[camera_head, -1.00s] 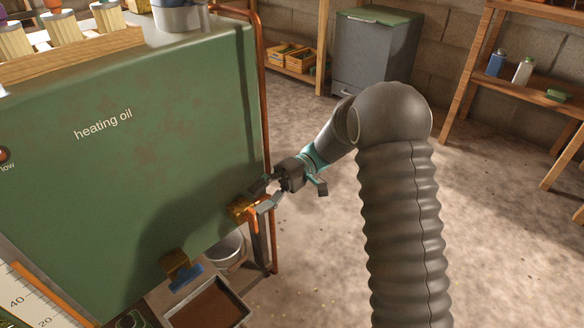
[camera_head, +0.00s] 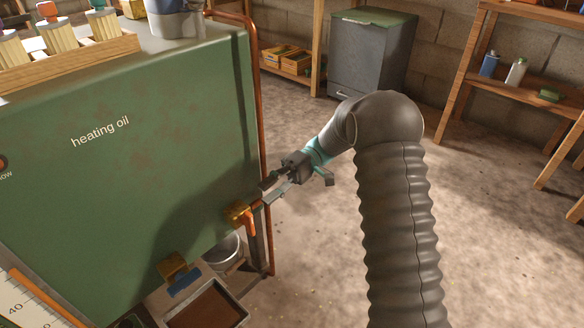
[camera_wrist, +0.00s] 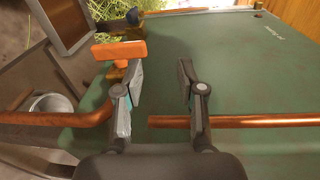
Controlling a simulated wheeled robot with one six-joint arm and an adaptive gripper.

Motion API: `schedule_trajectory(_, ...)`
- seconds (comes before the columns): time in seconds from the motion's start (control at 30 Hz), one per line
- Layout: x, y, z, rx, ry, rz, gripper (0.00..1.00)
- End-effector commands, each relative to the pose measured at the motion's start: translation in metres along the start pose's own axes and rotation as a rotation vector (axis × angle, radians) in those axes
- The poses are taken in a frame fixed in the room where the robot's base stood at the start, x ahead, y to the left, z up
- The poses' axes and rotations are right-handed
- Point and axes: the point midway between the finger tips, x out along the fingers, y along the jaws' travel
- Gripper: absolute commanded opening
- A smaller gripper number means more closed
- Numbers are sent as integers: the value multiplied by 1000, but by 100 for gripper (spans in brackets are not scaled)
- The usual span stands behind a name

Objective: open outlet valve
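On the green tank marked "heating oil" (camera_head: 110,170), a brass valve with an orange handle (camera_head: 250,222) sits low near the right edge. In the wrist view the orange handle (camera_wrist: 118,50) lies just beyond the left finger. A second brass valve with a blue handle (camera_head: 185,282) is lower and further left; the blue handle also shows in the wrist view (camera_wrist: 133,17). Neither picture shows which is the outlet valve. My gripper (camera_head: 268,191) is above and right of the orange handle. In the wrist view its fingers (camera_wrist: 160,75) are apart with nothing between them.
A copper pipe (camera_head: 260,120) runs down the tank's right edge and crosses close by the fingers in the wrist view (camera_wrist: 240,121). A metal bucket (camera_head: 228,250) and a brown tray (camera_head: 240,300) are below the valves. The floor to the right is clear.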

Motion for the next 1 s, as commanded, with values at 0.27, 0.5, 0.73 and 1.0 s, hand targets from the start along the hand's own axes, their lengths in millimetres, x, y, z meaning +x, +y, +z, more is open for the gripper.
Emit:
schedule_trajectory(0.27, -17, -3, 0, 0, 0, -1, 39)
schedule_trajectory(0.5, -28, -7, 0, 1, 0, -1, 39)
schedule_trajectory(0.73, -37, -8, -1, 0, 0, 0, 39)
schedule_trajectory(1.0, -46, -9, -1, 0, 0, -1, 39)
